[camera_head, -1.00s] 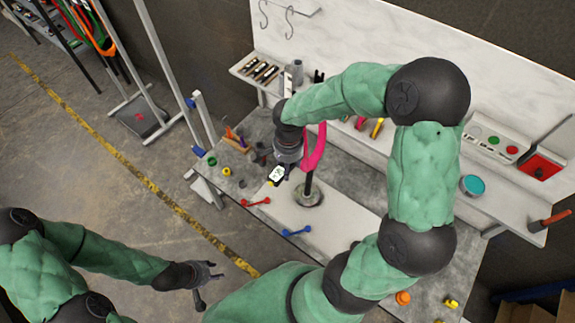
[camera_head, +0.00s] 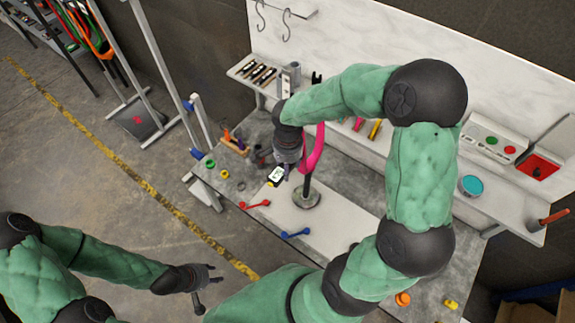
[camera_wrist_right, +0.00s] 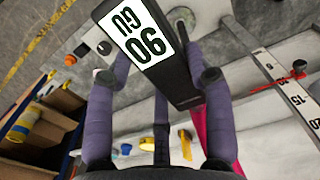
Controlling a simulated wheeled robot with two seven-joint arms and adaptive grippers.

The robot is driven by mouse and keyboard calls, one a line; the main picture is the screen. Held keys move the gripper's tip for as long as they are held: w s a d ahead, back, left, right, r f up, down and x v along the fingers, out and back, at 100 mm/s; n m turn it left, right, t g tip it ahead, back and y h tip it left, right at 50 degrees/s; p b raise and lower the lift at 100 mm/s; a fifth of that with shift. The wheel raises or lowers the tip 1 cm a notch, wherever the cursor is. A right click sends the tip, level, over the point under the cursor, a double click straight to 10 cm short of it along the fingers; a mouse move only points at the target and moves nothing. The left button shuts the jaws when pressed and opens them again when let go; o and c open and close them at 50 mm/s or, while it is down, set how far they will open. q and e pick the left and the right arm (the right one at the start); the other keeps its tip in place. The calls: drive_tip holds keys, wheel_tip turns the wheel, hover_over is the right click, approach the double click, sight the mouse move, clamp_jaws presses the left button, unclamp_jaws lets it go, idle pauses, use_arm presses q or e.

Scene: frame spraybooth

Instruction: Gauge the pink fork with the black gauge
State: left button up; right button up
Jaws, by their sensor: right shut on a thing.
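The pink fork (camera_head: 314,150) stands upright on a dark post with a round grey base (camera_head: 306,198) on the bench. Its upper part is partly hidden by my right arm. My right gripper (camera_head: 285,164) is just left of the fork and shut on the black gauge (camera_head: 277,174), which has a white label. In the right wrist view the gauge (camera_wrist_right: 172,75) lies between the purple fingers of my right gripper (camera_wrist_right: 157,75). The fork (camera_wrist_right: 216,130) shows partly behind the right finger there; I cannot tell whether they touch. My left gripper (camera_head: 208,283) is open and empty, off the bench.
A red (camera_head: 254,204) and a blue double-ended part (camera_head: 295,233) lie on the bench near the stand. A green ring (camera_head: 210,163) and yellow ring (camera_head: 224,174) lie at its left end. A back shelf holds a teal-topped can (camera_head: 471,185) and a red panel (camera_head: 537,167).

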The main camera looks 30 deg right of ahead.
sight(271, 185)
idle(0.5)
drive_tip(key=shift+s+a+b, duration=0.4)
drive_tip(key=shift+s+a, duration=0.1)
drive_tip(key=shift+a, duration=0.75)
drive_tip(key=shift+s+a+b, duration=0.35)
drive_tip(key=shift+s+a, duration=0.2)
drive_tip(key=shift+a, duration=0.65)
drive_tip(key=shift+s+a+b, duration=0.4)
drive_tip(key=shift+s+a, duration=0.1)
drive_tip(key=shift+a, duration=0.75)
drive_tip(key=shift+f, duration=0.1)
drive_tip(key=w+f+n+b, duration=0.2)
drive_tip(key=f+n+b, duration=0.2)
drive_tip(key=f, duration=0.1)
drive_tip(key=w+f+n+b, duration=0.3)
drive_tip(key=f+n+b, duration=0.1)
drive_tip(key=f, duration=0.2)
drive_tip(key=w+f+n+b, duration=0.3)
drive_tip(key=f+n+b, duration=0.1)
drive_tip(key=f, duration=0.2)
drive_tip(key=shift+w+a+f+n, duration=0.1)
drive_tip(key=shift+w+a+n, duration=0.1)
drive_tip(key=shift+a+n, duration=0.15)
drive_tip(key=shift+w+f+n, duration=0.2)
drive_tip(key=shift+f+n, duration=0.1)
drive_tip(key=shift+n, duration=0.15)
